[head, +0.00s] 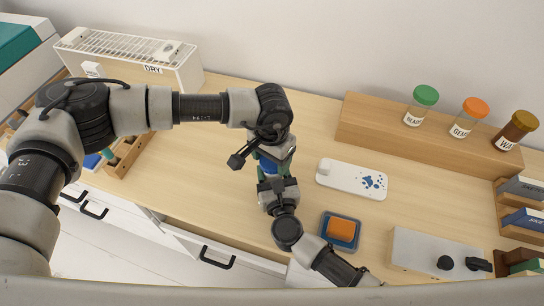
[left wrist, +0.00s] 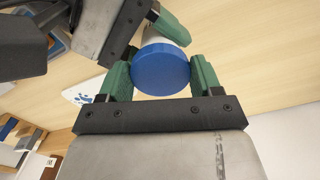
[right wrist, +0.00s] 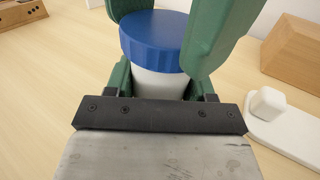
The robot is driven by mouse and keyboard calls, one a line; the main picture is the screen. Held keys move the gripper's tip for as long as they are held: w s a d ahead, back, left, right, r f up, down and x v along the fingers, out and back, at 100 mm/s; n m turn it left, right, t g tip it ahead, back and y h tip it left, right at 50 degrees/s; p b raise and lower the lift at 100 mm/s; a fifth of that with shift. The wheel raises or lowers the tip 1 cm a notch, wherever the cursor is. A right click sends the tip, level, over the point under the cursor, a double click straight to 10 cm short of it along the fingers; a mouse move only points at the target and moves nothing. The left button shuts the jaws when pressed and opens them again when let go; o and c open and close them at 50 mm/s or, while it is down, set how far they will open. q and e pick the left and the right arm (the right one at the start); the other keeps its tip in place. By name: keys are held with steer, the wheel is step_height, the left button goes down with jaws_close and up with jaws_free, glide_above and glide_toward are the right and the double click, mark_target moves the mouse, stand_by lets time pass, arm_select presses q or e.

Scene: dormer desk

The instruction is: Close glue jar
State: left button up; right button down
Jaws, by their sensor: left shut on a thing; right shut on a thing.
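The glue jar is a white jar (right wrist: 158,83) with a blue lid (right wrist: 154,42) on its top, seen upright in the right wrist view. My left gripper (left wrist: 162,72) is shut on the blue lid, with a green finger on either side of it. My right gripper (right wrist: 160,88) is shut on the white body below the lid. In the head view, my left gripper (head: 268,158) and right gripper (head: 272,178) meet over the desk. They mostly hide the jar, with a bit of blue lid (head: 268,168) showing. I cannot tell how tightly the lid is seated.
A white board with blue spots (head: 352,180) lies right of the jar. An orange sponge on a blue tray (head: 328,243) is in front. A wooden riser (head: 380,128) with several capped jars stands behind. A grey box with black knobs (head: 415,250) is front right. The desk behind the grippers is clear.

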arm_select(q)
steer(key=o, duration=1)
step_height(320, 180, up, 12)
steer(key=shift+r, duration=0.1)
arm_select(e)
steer(key=shift+c, duration=1.5)
jaws_free()
arm_select(q)
steer(key=shift+f+b, duration=0.75)
steer(key=shift+f, duration=0.1)
arm_select(e)
steer(key=v, duration=1.1)
